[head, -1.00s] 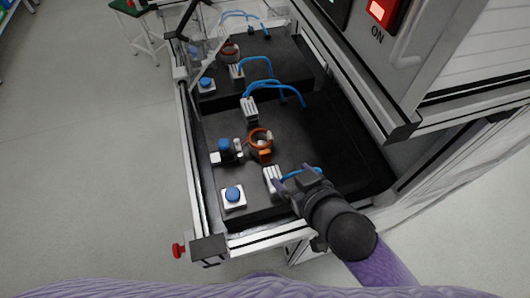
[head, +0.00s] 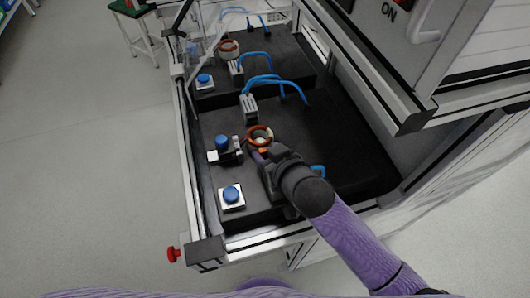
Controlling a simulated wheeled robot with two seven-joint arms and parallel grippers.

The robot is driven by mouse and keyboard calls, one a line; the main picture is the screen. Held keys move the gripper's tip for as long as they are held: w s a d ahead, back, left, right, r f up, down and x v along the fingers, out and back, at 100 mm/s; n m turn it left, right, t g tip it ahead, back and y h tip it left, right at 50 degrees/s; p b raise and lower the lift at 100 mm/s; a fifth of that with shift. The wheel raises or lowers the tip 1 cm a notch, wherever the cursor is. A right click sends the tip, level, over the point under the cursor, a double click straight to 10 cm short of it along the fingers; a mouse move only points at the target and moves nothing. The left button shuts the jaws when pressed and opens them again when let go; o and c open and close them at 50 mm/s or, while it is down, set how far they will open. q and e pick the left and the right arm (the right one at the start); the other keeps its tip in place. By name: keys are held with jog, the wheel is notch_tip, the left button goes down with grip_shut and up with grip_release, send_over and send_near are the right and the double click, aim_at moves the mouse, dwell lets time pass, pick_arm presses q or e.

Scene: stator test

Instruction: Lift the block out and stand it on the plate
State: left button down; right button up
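A copper-coloured ring part (head: 260,128), likely the block of the task, sits in the nearer station on the black base plate (head: 325,130). My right gripper (head: 261,154) is at the near side of this ring, its fingertips very close to or touching it. The gripper and wrist hide the ring's lower front and the grey connector beside it. Whether the fingers are open or shut on it cannot be made out. My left gripper is not in view.
A blue button (head: 231,194) on a white box and a black clamp with a blue knob (head: 222,143) stand left of the ring. A grey connector (head: 249,104) with blue hoses stands behind. A second station with a similar ring (head: 228,47) lies farther back. Aluminium rails edge the bench.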

grip_shut()
jog(key=shift+s, duration=0.1)
jog(key=shift+r, duration=0.1)
